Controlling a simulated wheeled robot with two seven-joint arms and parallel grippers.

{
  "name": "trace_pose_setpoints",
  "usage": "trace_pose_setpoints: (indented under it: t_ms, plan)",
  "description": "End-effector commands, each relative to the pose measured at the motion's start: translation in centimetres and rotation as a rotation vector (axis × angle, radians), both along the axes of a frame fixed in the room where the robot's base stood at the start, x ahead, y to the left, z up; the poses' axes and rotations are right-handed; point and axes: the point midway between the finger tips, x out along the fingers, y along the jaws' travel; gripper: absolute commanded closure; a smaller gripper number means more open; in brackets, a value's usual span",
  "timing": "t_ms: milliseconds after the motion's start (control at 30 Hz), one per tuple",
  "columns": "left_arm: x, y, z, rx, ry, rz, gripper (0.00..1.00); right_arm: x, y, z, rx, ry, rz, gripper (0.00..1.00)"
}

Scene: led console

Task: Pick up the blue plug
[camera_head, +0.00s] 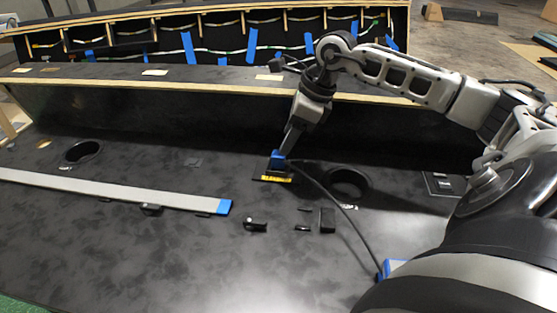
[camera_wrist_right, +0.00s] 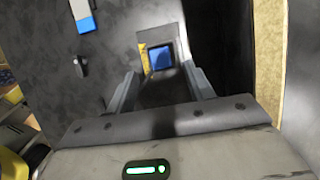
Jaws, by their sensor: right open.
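The blue plug (camera_head: 278,155) sits near the middle of the black console top, just behind a yellow-marked strip (camera_head: 273,179). My right gripper (camera_head: 285,150) reaches down from above, with its fingertips close to the plug. In the right wrist view the blue plug (camera_wrist_right: 160,57) shows as a blue square between the two spread fingers of my right gripper (camera_wrist_right: 162,80), beside the yellow strip. The gripper is open. Whether a finger touches the plug cannot be told. My left gripper is not in view.
A long grey bar (camera_head: 110,190) with a blue end lies on the left. Small black parts (camera_head: 327,220) lie in front, right of centre. A round hole (camera_head: 348,182) is right of the plug, and a black cable (camera_head: 350,225) runs toward the lower right. A raised console wall (camera_head: 180,115) stands behind.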

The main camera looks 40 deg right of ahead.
Motion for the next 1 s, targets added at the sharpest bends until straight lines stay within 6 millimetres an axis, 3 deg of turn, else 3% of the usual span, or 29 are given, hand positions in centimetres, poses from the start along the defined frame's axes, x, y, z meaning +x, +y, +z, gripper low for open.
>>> trace_pose_setpoints:
  t_ms: [333,633,667,833,1000]
  plan:
    - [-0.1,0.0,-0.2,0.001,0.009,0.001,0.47,1.4,1.0,-4.2,0.003,0.001,-0.001,0.47]
    - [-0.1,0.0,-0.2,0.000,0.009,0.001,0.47,1.6,1.1,-4.8,0.001,0.000,-0.002,0.47]
    - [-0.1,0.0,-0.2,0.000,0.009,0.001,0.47,1.6,1.1,-4.8,0.001,0.000,-0.002,0.50]
    - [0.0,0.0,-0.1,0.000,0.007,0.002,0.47,1.6,1.1,-4.8,0.000,0.000,-0.002,0.96]
    - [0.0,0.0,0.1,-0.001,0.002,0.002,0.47,1.6,1.1,-4.8,0.000,-0.001,-0.001,0.96]
